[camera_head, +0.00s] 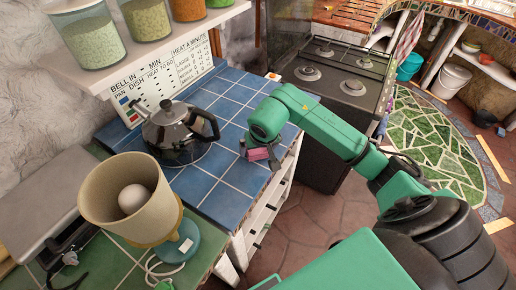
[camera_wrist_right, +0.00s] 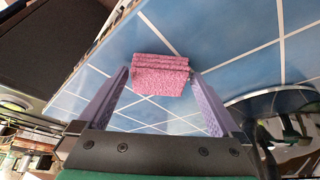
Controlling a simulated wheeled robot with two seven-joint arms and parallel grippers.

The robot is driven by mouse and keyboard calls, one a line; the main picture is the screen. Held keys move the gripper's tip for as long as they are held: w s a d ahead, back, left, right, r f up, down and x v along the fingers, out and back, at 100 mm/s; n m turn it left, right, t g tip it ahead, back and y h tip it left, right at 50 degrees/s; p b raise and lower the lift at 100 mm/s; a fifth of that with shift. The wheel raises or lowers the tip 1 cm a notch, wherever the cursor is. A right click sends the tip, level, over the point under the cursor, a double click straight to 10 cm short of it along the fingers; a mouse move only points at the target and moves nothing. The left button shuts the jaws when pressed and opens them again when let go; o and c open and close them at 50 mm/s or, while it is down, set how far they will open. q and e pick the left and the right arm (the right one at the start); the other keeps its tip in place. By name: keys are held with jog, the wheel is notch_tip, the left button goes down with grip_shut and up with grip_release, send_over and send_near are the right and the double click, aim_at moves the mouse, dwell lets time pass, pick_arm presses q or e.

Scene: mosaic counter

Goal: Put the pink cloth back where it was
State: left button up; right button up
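The pink cloth (camera_head: 259,154) is a small folded pad at the right edge of the blue-tiled counter, partly hidden by my right gripper. In the right wrist view the cloth (camera_wrist_right: 160,76) lies over blue tiles, between and just beyond the tips of my right gripper (camera_wrist_right: 160,74). The two purple fingers are wide apart, one on each side of the cloth, with little gap. I cannot tell whether they touch it. In the head view my right gripper (camera_head: 260,156) points down at the counter edge. My left gripper is not in view.
A glass kettle (camera_head: 178,133) stands on the blue tiles (camera_head: 226,180), left of the cloth. A beige lamp-like appliance (camera_head: 127,195) is nearer. A shelf with jars (camera_head: 88,38) is above. A dark stove (camera_head: 342,85) stands beyond a gap to the right. Bare tiles lie around the cloth.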

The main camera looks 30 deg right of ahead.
jog(key=shift+r, duration=0.15)
jog(key=shift+s+r, duration=0.1)
jog(key=shift+r, duration=0.15)
jog(key=b+v, duration=0.1)
jog(key=v, duration=1)
jog(key=shift+r, duration=0.2)
